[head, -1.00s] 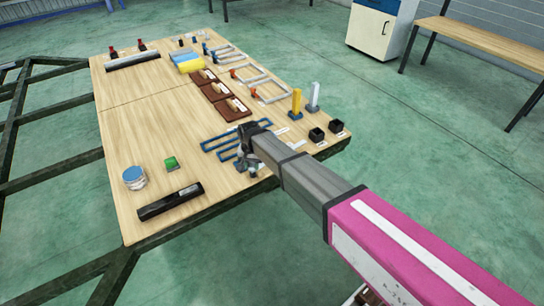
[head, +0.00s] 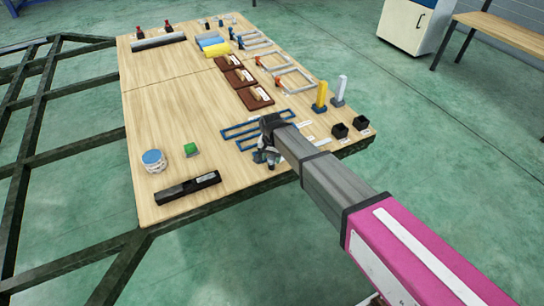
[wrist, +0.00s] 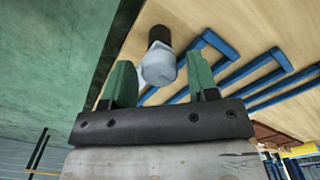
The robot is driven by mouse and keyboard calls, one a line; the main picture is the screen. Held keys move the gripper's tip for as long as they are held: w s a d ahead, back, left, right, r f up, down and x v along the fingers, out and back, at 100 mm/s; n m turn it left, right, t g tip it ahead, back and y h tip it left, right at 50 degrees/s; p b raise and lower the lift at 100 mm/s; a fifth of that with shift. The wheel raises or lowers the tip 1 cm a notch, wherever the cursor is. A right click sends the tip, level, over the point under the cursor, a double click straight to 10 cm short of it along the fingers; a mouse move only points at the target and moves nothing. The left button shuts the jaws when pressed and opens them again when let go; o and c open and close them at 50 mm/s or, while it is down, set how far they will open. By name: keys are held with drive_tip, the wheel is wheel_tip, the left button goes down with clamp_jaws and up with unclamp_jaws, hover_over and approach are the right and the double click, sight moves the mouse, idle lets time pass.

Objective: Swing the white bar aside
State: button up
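My gripper (head: 266,155) is at the board's near edge, by the blue slotted track (head: 240,132), well apart from the white bar. In the wrist view my gripper (wrist: 160,82) has its two green fingers spread apart. A pale grey rounded piece with a dark end (wrist: 158,65) shows between and beyond the fingertips. I cannot tell whether they touch it. The upright white bar is not clearly seen in the wrist view.
Two black cups (head: 340,131) stand at the board's right corner. The left half of the wooden board (head: 165,110) is mostly bare.

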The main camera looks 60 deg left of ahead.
drive_tip(key=shift+r, duration=0.15)
wheel_tip(320, 180, up, 11)
drive_tip(key=shift+f, duration=0.2)
idle(0.5)
idle(0.4)
